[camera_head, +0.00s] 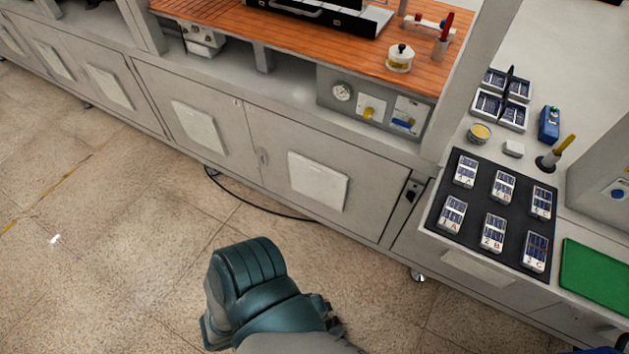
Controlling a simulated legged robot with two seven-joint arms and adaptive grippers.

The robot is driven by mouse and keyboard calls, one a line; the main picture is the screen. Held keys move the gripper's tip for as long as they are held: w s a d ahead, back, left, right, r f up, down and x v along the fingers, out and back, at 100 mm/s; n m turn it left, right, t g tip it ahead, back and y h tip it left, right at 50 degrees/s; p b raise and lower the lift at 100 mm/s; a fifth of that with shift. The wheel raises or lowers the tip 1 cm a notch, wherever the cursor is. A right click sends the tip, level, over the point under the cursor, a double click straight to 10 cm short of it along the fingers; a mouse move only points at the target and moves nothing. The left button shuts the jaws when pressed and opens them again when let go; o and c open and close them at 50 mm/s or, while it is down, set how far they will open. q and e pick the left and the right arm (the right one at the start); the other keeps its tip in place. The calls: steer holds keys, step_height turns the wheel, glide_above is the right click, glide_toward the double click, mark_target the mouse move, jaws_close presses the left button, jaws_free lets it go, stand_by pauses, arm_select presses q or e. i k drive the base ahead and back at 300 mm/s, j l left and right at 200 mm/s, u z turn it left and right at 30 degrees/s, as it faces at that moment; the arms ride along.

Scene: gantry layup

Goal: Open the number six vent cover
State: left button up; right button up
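Pale square vent panels sit on the grey cabinet fronts: one (318,181) on the door nearest me, one (200,127) to its left, and others (109,88) farther left along the row. They look flat against the doors. I can make out no numbers on them, so I cannot tell which is number six. A teal link of my own body rises at the bottom middle, over the floor and apart from the cabinets. No gripper fingers can be made out.
A black cable (260,207) lies on the floor along the cabinets. A black mat (475,222) with several labelled blocks lies on the right counter, beside a green mat (596,278). A wooden worktop (300,40) tops the cabinets.

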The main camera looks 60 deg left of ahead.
mark_target(328, 187)
steer(key=u, duration=1.8)
